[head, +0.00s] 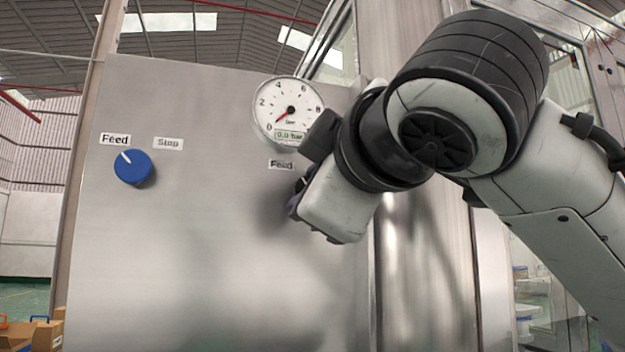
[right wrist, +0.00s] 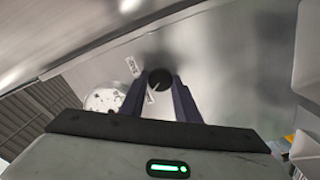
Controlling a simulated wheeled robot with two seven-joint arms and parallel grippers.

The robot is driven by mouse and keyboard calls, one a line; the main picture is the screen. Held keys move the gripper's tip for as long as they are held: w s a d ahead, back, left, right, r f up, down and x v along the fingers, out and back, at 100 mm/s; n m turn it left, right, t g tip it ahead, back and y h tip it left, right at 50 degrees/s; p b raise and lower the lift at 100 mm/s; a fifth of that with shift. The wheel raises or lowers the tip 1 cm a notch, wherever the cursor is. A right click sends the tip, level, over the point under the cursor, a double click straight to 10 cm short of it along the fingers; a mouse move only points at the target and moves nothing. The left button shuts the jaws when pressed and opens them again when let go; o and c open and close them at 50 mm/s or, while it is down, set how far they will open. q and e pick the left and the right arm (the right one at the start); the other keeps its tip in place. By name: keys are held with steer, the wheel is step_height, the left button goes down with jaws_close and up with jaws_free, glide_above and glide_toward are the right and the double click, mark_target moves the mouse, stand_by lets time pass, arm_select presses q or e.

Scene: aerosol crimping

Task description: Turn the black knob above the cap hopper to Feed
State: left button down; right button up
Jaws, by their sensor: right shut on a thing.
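The black knob (right wrist: 160,78) is on the steel panel, between the two dark fingers of my right gripper (right wrist: 160,92) in the right wrist view. The fingers are shut on it from both sides. In the head view my right gripper (head: 300,196) is against the panel below the gauge and mostly hides the knob. A Feed label (head: 281,164) shows just above the gripper. The right wrist view shows two small labels beside the knob, one lower (right wrist: 150,97) and one upper (right wrist: 132,65), too small to read. A pale mark on the knob seems to lean toward the lower label. My left gripper is not in view.
A round pressure gauge (head: 289,111), showing 0.0 bar, is close above the gripper. A blue knob (head: 133,167) with Feed (head: 115,140) and Stop (head: 168,144) labels is at the panel's left. The panel (head: 190,260) is bare between and below. A metal column stands right of the gripper.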

steer(key=shift+n, duration=1)
steer(key=shift+f, duration=0.1)
steer(key=o, duration=1)
steer(key=shift+o, duration=0.2)
steer(key=b+v, duration=0.2)
steer(key=v, duration=0.8)
steer(key=shift+s, duration=0.2)
